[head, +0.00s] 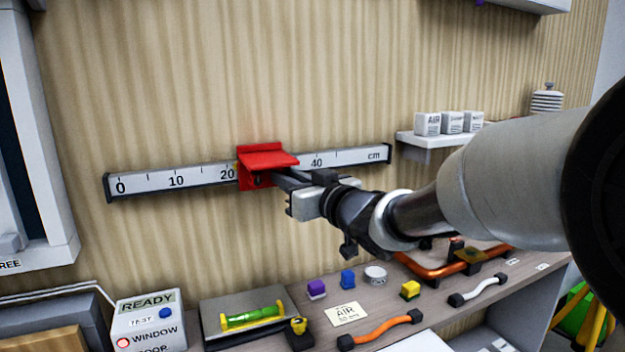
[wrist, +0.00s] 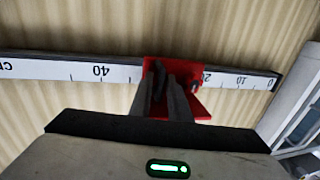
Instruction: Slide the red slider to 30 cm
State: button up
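The red slider (head: 262,163) sits on the white ruler rail (head: 148,182) on the wall. Its body covers the scale from just right of the 20 mark to short of the 40 mark, so the 30 mark is hidden. My gripper (head: 279,176) reaches the slider from the right and front, with its fingertips at the slider's face under the jutting top plate. In the wrist view the dark fingers (wrist: 164,75) lie close together in front of the red slider (wrist: 182,72). I cannot tell whether they hold part of it.
Below is a shelf (head: 420,306) with a green level (head: 252,317), an orange handle (head: 380,328), small coloured blocks and a READY box (head: 148,322). A small shelf with white cubes (head: 450,122) is at the right. The rail is clear on both sides of the slider.

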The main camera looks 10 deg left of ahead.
grip_shut()
dwell(1.4)
